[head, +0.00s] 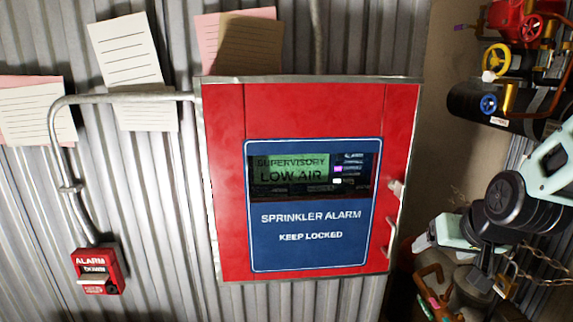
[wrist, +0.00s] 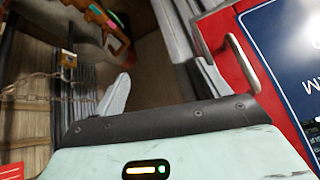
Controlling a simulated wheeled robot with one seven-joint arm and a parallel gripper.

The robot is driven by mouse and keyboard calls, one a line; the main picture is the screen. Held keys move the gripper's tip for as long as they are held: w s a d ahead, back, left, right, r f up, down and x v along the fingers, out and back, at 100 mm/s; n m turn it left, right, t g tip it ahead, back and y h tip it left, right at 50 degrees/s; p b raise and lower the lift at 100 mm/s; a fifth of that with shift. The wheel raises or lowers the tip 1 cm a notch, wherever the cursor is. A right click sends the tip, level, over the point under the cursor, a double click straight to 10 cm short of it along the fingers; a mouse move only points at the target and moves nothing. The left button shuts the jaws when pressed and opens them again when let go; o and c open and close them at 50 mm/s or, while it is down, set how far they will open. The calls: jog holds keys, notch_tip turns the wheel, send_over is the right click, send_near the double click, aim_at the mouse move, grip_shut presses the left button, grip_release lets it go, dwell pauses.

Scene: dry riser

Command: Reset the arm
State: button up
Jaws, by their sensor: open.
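My arm (head: 512,200), pale green and black, reaches in from the right side of the head view. My gripper (head: 420,241) is right of the red sprinkler alarm cabinet, near its lower right edge; its fingers are small there. In the wrist view my gripper (wrist: 160,88) is open, with two pale fingers apart and nothing between them. The cabinet's silver handle (wrist: 242,63) is right of the fingers, apart from them. The red cabinet door (head: 226,180) looks shut, and its display (head: 291,171) reads "SUPERVISORY LOW AIR".
A red alarm pull station (head: 97,270) and conduit (head: 125,97) are on the corrugated wall at left. Paper notes (head: 128,50) hang above. Pipes with a yellow valve wheel (head: 496,58) are at upper right. A chain and padlock (head: 505,285) hang below my arm.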

jog(key=s+d+f+n+g, duration=0.2)
jog(key=s+g, duration=0.3)
jog(key=s, duration=0.5)
jog(key=s+a+r+n+g, duration=0.1)
jog(key=s+a+n, duration=0.3)
jog(key=a, duration=0.5)
jog(key=s+a+n+g, duration=0.1)
jog(key=s+a+n, duration=0.2)
jog(key=s+a, duration=0.6)
jog(key=shift+s+r+n, duration=0.25)
jog(key=shift+r+n, duration=0.15)
dwell(0.9)
